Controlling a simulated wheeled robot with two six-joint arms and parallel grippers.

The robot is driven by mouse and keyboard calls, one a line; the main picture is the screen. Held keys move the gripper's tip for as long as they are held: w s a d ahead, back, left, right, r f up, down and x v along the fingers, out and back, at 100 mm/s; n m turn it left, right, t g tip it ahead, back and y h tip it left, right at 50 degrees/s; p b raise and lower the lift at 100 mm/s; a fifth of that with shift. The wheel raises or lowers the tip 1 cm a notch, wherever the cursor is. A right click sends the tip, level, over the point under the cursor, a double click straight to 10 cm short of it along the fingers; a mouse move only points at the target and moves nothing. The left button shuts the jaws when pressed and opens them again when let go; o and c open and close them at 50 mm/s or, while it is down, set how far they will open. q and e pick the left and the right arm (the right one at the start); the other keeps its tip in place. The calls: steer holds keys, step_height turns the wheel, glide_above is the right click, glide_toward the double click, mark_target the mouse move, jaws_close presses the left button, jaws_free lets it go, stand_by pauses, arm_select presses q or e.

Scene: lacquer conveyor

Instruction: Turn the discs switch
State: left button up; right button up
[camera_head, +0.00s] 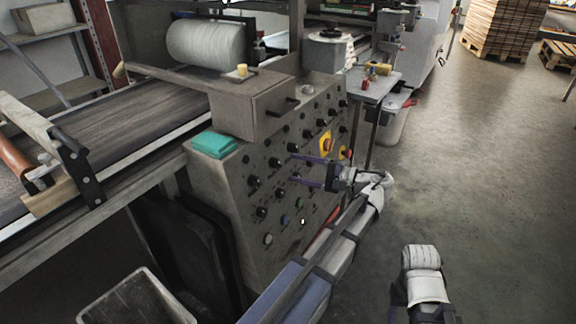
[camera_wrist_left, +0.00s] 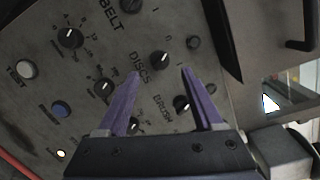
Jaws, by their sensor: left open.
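The discs switch (camera_wrist_left: 160,60) is a small round black knob with a white mark, beside the printed word DISCS on the grey control panel (camera_wrist_left: 40,105). The panel also shows in the head view (camera_head: 246,220). My left gripper (camera_wrist_left: 161,72) is open and empty, with its purple fingers pointing at the panel. In the left wrist view the discs knob appears between and just beyond the two fingertips; I cannot tell whether they touch it. In the head view the left gripper (camera_head: 293,169) is in front of the panel's middle. My right gripper is not in view.
Close by are the brush knob (camera_wrist_left: 182,103), a blue button (camera_wrist_left: 61,109) and a white button (camera_wrist_left: 26,69). A yellow plate with a red button (camera_head: 325,143) is beyond the gripper. The conveyor belt (camera_head: 130,115) lies left. The floor at right (camera_head: 480,190) is clear.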

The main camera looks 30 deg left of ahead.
arm_select(q)
steer(key=shift+w+d+r, duration=0.1)
steer(key=shift+d, duration=1.05)
steer(key=s+d+f+t+h, duration=0.1)
steer(key=s+d+f+h, duration=0.3)
steer(key=f, duration=0.2)
steer(key=s+d+f+t+h, duration=0.1)
steer(key=s+d+f+h, duration=0.2)
steer(key=f, duration=0.4)
steer(key=s+d+f+g+h, duration=0.1)
steer(key=s+d+f+h, duration=0.35)
steer(key=d, duration=0.35)
steer(key=s+d+f+h, duration=0.3)
steer(key=s+d+h, duration=0.25)
steer(key=d, duration=0.25)
step_height(320, 180, up, 29)
steer(key=y+p, duration=0.1)
steer(key=p, duration=2.8)
steer(key=shift+s+a+r, duration=0.15)
steer(key=shift+s+r, duration=0.05)
